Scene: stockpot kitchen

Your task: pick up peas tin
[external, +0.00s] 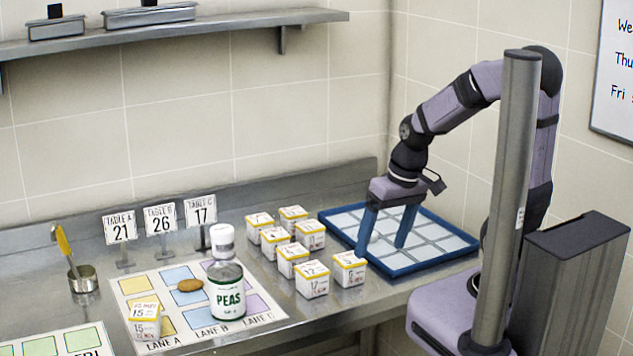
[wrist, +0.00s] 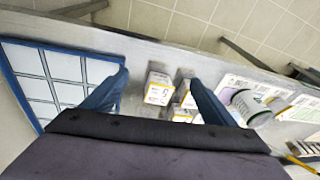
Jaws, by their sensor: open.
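The peas tin (external: 227,302) is a white and green can with a dark "PEAS" label and a grey top. It stands upright on the lane mat (external: 162,345), near the Lane B and Lane C labels. In the wrist view the tin (wrist: 246,108) shows to the right of my right-hand finger. My gripper (external: 382,248) is open and empty, pointing down over the blue-rimmed tray, well to the right of the tin. Its two blue fingers also show spread apart in the wrist view (wrist: 158,79).
Several small white-yellow boxes (external: 312,279) stand between the tin and the blue tray (external: 440,262). A white-capped container (external: 221,238) is right behind the tin. Number signs (external: 161,219) stand behind.

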